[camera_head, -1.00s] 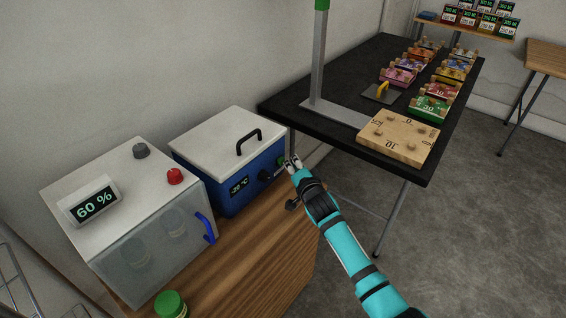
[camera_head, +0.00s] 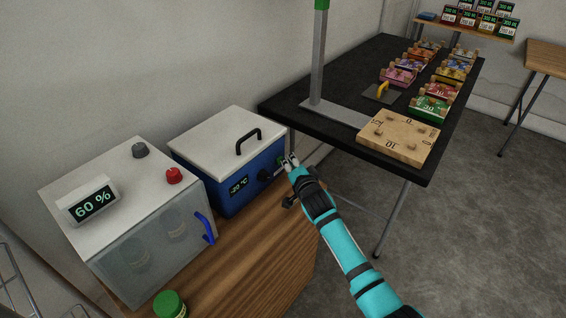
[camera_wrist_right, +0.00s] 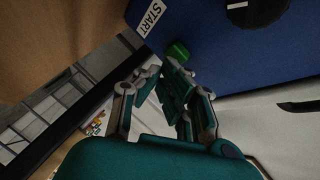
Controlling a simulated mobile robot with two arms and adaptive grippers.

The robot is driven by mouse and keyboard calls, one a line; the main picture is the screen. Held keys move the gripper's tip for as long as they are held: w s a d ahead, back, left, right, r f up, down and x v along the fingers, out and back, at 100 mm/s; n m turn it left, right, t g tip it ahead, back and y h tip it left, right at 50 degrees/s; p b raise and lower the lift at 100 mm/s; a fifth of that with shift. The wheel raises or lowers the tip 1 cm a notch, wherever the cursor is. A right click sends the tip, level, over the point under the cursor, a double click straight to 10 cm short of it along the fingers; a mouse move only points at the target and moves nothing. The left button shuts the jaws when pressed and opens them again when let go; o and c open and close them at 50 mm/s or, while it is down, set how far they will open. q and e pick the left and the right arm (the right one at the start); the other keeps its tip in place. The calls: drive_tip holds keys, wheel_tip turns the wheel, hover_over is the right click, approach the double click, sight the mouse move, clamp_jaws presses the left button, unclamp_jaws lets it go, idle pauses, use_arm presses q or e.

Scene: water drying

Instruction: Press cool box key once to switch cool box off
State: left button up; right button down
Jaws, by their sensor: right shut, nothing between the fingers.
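The cool box (camera_head: 228,165) is blue with a white lid and a black handle, and its lid is closed. Its front display (camera_head: 239,187) reads -20 °C, with a black knob (camera_head: 265,175) beside it. The green key (camera_wrist_right: 178,50) sticks out of the blue front next to a START label (camera_wrist_right: 151,18) in the right wrist view. My right gripper (camera_head: 289,161) is shut and empty at the front right of the cool box. Its fingertips (camera_wrist_right: 163,72) are close to the key; I cannot tell whether they touch it. My left gripper is not in view.
A white cabinet (camera_head: 110,180) with a 60 % display, red and grey knobs and a blue handle stands left of the cool box. A green-lidded jar (camera_head: 169,304) is in front. A black table (camera_head: 300,100) with a wooden block (camera_head: 398,136) stands right.

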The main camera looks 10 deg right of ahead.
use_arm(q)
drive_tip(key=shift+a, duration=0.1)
use_arm(e)
drive_tip(key=shift+s, duration=0.1)
drive_tip(key=shift+s+d+p, duration=0.45)
drive_tip(key=shift+s+p, duration=0.15)
drive_tip(key=shift+p, duration=0.15)
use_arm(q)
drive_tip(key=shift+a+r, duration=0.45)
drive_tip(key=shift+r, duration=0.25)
use_arm(e)
drive_tip(key=shift+s, duration=0.1)
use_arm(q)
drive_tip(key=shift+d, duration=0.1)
use_arm(e)
drive_tip(key=shift+s+d+p, duration=0.35)
drive_tip(key=shift+p, duration=0.15)
drive_tip(key=shift+s+d+r+p, duration=0.1)
drive_tip(key=shift+s+d+p, duration=0.8)
drive_tip(key=shift+s, duration=0.15)
drive_tip(key=shift+s+d+p, duration=0.35)
drive_tip(key=shift+s+d, duration=0.05)
drive_tip(key=shift+s, duration=0.15)
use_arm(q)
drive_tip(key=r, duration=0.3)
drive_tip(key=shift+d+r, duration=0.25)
use_arm(e)
drive_tip(key=shift+f, duration=0.2)
